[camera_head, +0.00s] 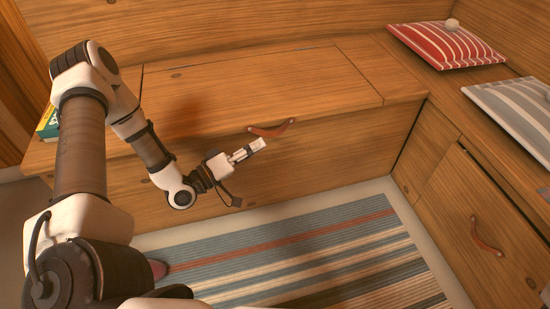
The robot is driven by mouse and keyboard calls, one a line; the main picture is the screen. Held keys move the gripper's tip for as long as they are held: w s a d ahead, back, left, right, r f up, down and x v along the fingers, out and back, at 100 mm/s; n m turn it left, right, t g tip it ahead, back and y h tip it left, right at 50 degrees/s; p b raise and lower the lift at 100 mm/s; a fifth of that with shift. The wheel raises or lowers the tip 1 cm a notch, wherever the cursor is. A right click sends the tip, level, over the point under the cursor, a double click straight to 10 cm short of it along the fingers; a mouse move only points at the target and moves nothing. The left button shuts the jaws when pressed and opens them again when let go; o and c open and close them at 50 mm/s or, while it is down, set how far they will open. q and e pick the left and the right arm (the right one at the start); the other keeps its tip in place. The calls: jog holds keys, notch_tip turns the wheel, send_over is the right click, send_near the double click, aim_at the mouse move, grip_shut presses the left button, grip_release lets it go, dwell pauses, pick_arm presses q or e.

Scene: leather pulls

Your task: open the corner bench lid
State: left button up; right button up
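The corner bench lid (255,85) is a wooden panel in the bench top, lying flat and closed between dark seams. A brown leather pull (271,129) is fixed at its front edge and bows out a little. My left gripper (255,148) comes in from the left, in front of the bench face and just below the pull, its pale fingers pointing right toward it. It appears apart from the pull, and the gap between its fingers is too small to make out. My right gripper is not in view.
A red striped cushion (446,45) and a grey striped cushion (515,108) lie on the right bench. Its front has another leather pull (486,237). A green and yellow book (48,122) sits at the left end. A striped rug (320,255) covers the open floor.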

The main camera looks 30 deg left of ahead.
aim_at(274, 132)
pick_arm(q)
jog(key=shift+t, duration=0.5)
jog(key=b+x, duration=0.1)
jog(key=x, duration=0.1)
jog(key=b+x, duration=0.3)
jog(key=x, duration=0.1)
jog(key=shift+w+a+f, duration=0.1)
jog(key=shift+a, duration=0.2)
jog(key=shift+w+d+r, duration=0.1)
jog(key=shift+w+r, duration=0.15)
jog(key=shift+w, duration=0.05)
grip_shut()
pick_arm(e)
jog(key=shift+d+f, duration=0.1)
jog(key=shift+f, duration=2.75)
